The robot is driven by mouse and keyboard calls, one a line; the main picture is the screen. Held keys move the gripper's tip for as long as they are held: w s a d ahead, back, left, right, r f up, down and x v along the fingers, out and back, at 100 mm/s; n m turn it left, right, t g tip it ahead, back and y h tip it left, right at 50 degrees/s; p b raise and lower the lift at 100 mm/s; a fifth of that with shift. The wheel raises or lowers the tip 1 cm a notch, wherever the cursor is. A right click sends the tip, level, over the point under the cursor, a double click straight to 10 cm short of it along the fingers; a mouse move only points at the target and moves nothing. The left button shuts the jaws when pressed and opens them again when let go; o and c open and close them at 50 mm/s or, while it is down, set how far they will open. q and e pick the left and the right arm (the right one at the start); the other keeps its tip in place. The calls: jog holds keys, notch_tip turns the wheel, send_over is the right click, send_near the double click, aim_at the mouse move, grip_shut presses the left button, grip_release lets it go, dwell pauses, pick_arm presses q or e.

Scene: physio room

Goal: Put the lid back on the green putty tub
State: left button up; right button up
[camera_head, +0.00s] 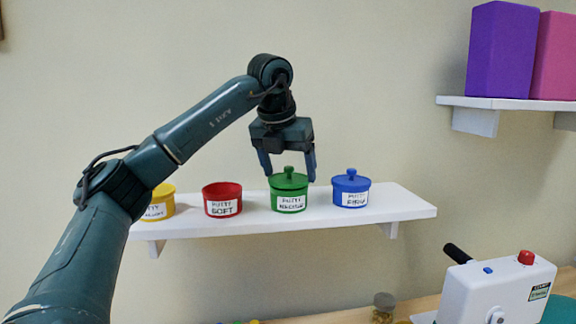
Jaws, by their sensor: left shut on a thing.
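The green putty tub (288,201) stands upright on the white wall shelf, between the red and blue tubs. The green lid (289,181), with a round knob on top, is level on the tub's mouth. I cannot tell whether it is fully seated. My left gripper (288,166) points straight down from above. Its two fingers are shut on the green lid, one on each side, with the knob between them. My right gripper is not in view.
The white shelf (408,208) also holds a blue tub (351,189) with a knobbed lid, a red tub (222,200) with no knob showing, and a yellow tub (160,201) partly behind my left arm. Below right are a white device (500,290) and a small jar (384,306).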

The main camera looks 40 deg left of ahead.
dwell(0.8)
pick_arm(q)
jog(key=shift+p, duration=0.3)
dwell(0.3)
dwell(0.4)
jog(key=shift+f, duration=0.15)
dwell(0.9)
dwell(0.3)
jog(key=o, duration=0.9)
jog(key=shift+o, duration=0.2)
